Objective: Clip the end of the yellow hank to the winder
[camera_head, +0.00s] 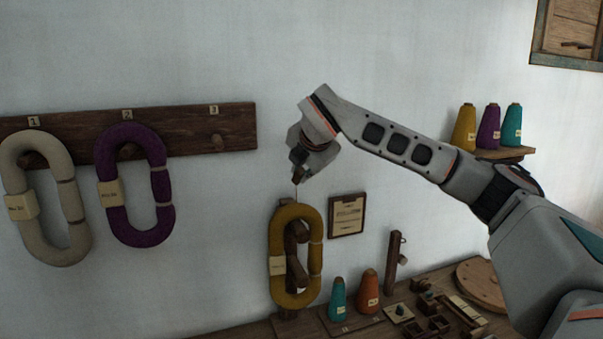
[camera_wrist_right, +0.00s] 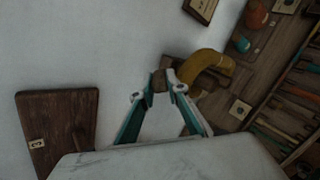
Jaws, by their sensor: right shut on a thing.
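The yellow hank (camera_head: 315,255) hangs as a long loop around the wooden winder (camera_head: 297,245), whose dark arms show inside the loop. The winder stands on the bench close to the wall. My right gripper (camera_head: 298,176) is above the top of the hank, shut, with a thin pale strand, the hank's end, running down from it to the hank. In the right wrist view the fingertips (camera_wrist_right: 166,84) meet near a brown wooden part, and the hank's curved top (camera_wrist_right: 208,66) is just beyond. The winder's clip cannot be made out. My left gripper is not in view.
A wall rail (camera_head: 185,138) at left holds a cream hank (camera_head: 30,160) and a purple hank (camera_head: 118,218); its peg 3 is empty. Teal (camera_head: 338,300) and orange (camera_head: 368,291) cones stand right of the winder. A framed card (camera_head: 347,216) hangs behind. Small items crowd the bench.

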